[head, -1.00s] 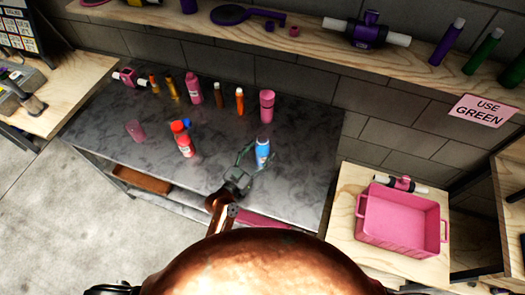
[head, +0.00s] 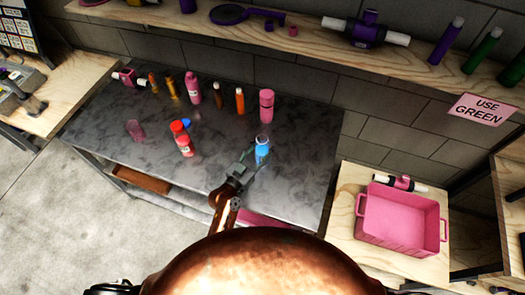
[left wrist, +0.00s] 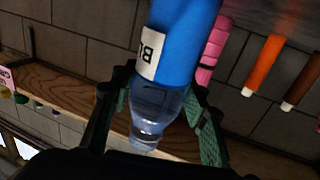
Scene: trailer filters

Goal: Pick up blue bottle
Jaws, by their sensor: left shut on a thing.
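The blue bottle (head: 262,152) stands on the grey marbled table (head: 175,205) near its front right part. It has a pale cap and a white label. My left gripper (head: 249,156) is at the bottle, with its fingers shut on it. In the left wrist view the bottle (left wrist: 180,50) hangs between the two green-padded fingers, its clear end toward the palm. I cannot tell whether its base is off the table. My right gripper does not show.
Red bottles (head: 182,138) stand left of the blue one. A pink bottle (head: 266,105) and an orange one (head: 239,100) stand behind it. A pink crate (head: 400,248) sits on a wooden table at right. A shelf (head: 300,52) runs above the back.

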